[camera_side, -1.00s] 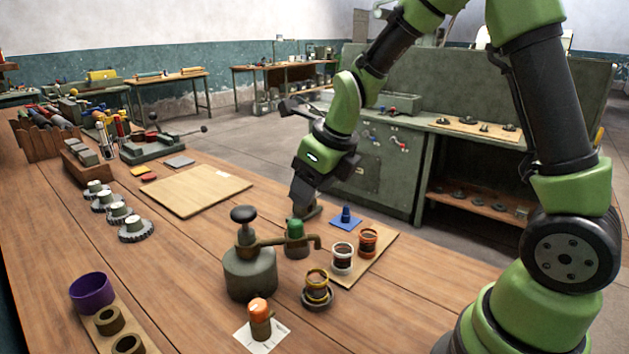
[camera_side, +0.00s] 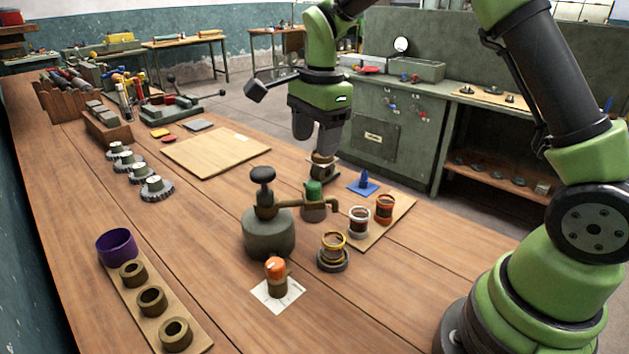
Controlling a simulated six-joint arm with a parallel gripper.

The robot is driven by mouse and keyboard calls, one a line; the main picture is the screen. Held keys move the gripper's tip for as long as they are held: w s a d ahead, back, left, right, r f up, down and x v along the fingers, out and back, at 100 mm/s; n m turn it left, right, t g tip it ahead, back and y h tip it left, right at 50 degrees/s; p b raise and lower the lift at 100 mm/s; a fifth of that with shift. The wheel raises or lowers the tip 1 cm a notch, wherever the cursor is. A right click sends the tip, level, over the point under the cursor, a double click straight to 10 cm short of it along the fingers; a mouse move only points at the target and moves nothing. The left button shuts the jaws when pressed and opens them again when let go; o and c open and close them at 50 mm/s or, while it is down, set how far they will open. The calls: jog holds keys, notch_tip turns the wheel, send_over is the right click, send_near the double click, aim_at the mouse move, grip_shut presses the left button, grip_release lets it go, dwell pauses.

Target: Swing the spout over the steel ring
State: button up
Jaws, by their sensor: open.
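An oil-can-like pump (camera_side: 268,232) with a dark knob on top stands on the bench. Its thin spout (camera_side: 318,202) reaches right, past a green-capped pot (camera_side: 314,200), and bends down at the tip. The tip hangs just left of a pale, steel-looking ring (camera_side: 359,221) around a small dark jar; from this angle it does not look directly over it. An orange ring (camera_side: 384,209) and a yellow ring (camera_side: 332,245) circle similar jars. My gripper (camera_side: 315,147) is open, pointing down behind the pump, above a small brass-topped piece (camera_side: 322,168); contact cannot be told.
A blue piece on a blue square (camera_side: 363,184) lies right of my gripper. An orange-capped bottle (camera_side: 276,275) stands on white paper in front. Gears (camera_side: 154,188), a purple cup (camera_side: 117,246) and brass rings (camera_side: 151,300) stand left.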

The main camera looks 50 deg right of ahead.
aim_at(313, 184)
jog(key=n, duration=0.3)
jog(key=shift+w+g, duration=0.25)
jog(key=shift+g, duration=0.15)
notch_tip(313, 184, down, 10)
jog(key=shift+r, duration=0.15)
jog(key=shift+c, duration=0.5)
grip_shut()
